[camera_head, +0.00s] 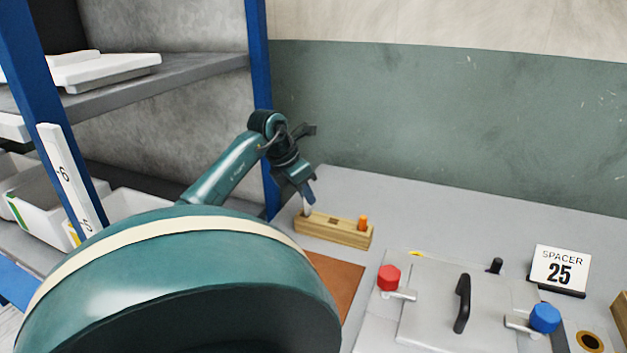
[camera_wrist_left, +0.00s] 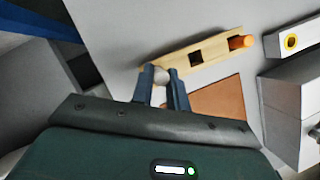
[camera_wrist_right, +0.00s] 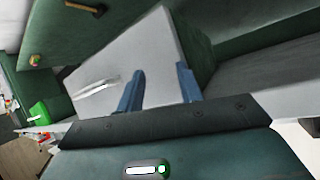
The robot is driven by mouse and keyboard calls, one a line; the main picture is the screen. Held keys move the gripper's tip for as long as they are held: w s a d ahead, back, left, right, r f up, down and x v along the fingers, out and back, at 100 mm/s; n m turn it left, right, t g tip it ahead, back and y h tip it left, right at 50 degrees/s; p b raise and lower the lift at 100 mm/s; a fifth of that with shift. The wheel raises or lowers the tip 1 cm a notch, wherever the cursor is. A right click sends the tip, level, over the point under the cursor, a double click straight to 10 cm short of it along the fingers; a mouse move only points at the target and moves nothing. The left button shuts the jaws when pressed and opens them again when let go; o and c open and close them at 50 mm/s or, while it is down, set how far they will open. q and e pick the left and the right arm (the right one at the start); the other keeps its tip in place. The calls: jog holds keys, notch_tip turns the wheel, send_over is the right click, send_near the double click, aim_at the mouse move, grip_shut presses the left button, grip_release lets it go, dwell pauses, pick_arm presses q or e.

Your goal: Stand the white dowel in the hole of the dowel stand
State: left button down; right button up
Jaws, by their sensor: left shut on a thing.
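The wooden dowel stand (camera_head: 333,232) lies on the grey bench; it also shows in the left wrist view (camera_wrist_left: 212,48). An orange dowel (camera_head: 362,223) stands at its right end. The left wrist view shows an empty square hole (camera_wrist_left: 197,57) in its middle. My left gripper (camera_head: 308,200) is shut on the white dowel (camera_wrist_left: 161,76), which also shows in the head view (camera_head: 306,208), at the stand's left end. Whether the dowel's lower end is inside a hole is hidden. My right gripper (camera_wrist_right: 160,88) has its fingers apart with nothing between them; it is outside the head view.
A brown mat (camera_head: 338,278) lies in front of the stand. A grey press (camera_head: 430,310) with a red knob (camera_head: 388,277) and a blue knob (camera_head: 545,317) stands to the right, near a "SPACER 25" sign (camera_head: 559,268). A blue shelf post (camera_head: 259,60) rises behind my left arm.

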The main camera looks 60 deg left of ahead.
pick_arm(q)
jog(key=shift+s+f+p, duration=0.15)
jog(key=shift+s+p, duration=0.1)
jog(key=shift+p, duration=0.05)
pick_arm(e)
jog(key=shift+w+r, duration=0.1)
jog(key=shift+r, duration=0.4)
